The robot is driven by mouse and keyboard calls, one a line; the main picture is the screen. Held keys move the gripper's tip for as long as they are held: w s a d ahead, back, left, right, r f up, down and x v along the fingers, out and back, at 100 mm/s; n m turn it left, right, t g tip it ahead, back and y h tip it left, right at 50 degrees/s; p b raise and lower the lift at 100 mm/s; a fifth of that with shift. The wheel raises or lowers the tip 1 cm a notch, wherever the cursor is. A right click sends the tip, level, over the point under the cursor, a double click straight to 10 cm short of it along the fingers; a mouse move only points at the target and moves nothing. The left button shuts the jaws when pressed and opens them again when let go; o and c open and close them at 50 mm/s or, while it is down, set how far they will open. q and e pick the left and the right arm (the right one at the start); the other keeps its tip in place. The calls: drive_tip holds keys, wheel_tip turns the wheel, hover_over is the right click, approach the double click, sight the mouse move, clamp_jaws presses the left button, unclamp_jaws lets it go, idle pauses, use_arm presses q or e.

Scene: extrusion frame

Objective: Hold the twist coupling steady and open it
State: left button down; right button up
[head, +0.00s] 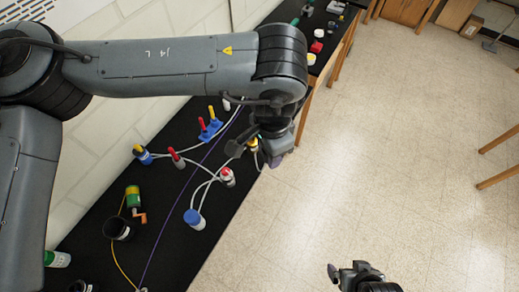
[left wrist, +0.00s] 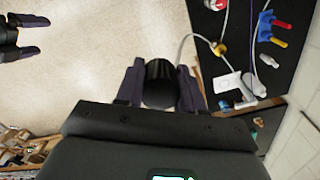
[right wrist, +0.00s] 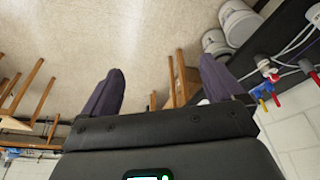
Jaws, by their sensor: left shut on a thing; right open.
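A black round-ended cylinder (left wrist: 160,83), which looks like the twist coupling, sits between the purple-grey fingers of my left gripper (left wrist: 160,85). The fingers are shut on its sides. In the head view my left gripper (head: 277,152) hangs at the bench's right edge, and the held piece is hidden or too small to make out. My right gripper (head: 345,269) is low in the head view, over the floor and apart from the held piece. In the right wrist view its fingers (right wrist: 160,72) are wide apart with nothing between them.
The black bench (head: 237,185) carries white cables, a blue-capped bottle (head: 194,218), a red-topped connector (head: 227,177), a blue block with coloured pegs (head: 210,129), a green cylinder with an orange crank (head: 133,200) and a black cup (head: 118,229). Open floor (head: 400,150) lies to the right.

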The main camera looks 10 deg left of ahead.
drive_tip(key=c, duration=0.4)
drive_tip(key=w+a+r+n+t+y, duration=0.1)
drive_tip(key=w+a+r+t+y, duration=0.2)
drive_tip(key=w+a+r+t, duration=0.6)
drive_tip(key=shift+c, duration=0.2)
drive_tip(key=a+r+n+t+y, duration=0.3)
drive_tip(key=a+r+y, duration=0.3)
drive_tip(key=a+r, duration=0.4)
use_arm(q)
drive_tip(key=w+d+f+m, duration=0.1)
drive_tip(key=f, duration=0.1)
drive_tip(key=w+d+f+m, duration=0.1)
drive_tip(key=w+d+m, duration=0.1)
drive_tip(key=shift+f, duration=0.4)
use_arm(e)
drive_tip(key=r+x, duration=0.1)
drive_tip(key=x, duration=0.9)
drive_tip(key=shift+w+d, duration=0.2)
drive_tip(key=shift+w, duration=0.3)
